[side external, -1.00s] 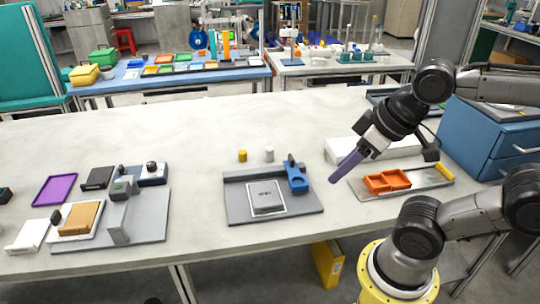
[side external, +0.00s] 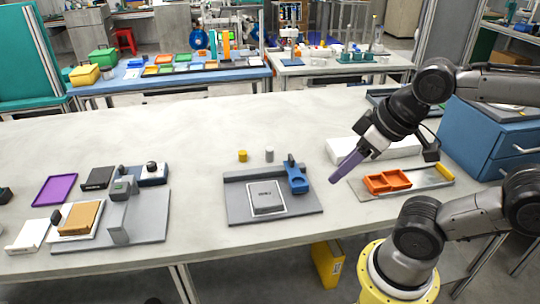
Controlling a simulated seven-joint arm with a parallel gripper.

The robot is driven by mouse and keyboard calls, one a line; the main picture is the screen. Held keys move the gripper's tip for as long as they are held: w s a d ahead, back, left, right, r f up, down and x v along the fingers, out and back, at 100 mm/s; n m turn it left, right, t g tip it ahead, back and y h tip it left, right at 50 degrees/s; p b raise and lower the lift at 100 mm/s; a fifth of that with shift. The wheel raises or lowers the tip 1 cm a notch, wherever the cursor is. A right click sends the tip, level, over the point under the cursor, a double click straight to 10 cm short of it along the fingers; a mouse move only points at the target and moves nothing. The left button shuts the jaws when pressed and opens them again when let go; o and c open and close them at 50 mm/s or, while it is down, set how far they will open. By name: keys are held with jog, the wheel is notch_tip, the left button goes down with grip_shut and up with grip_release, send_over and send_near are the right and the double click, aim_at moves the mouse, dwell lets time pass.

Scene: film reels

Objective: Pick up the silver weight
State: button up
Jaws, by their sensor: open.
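The silver weight (side external: 269,155) is a small grey cylinder standing upright on the table (side external: 205,125), behind the middle grey board. A similar yellow cylinder (side external: 242,156) stands just to its left, apart from it. My gripper (side external: 338,179) has purple fingers and hangs above the table to the right of the silver weight, clear of it. It is open and holds nothing that I can see; the gap between the fingers is hard to make out from this side.
The middle grey board (side external: 303,219) carries a blue fixture (side external: 296,180) and a framed square. An orange tray (side external: 387,182) lies below and right of my gripper, with a white box (side external: 402,146) behind. The table's back left is clear.

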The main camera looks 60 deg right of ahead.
jog(key=o, duration=0.5)
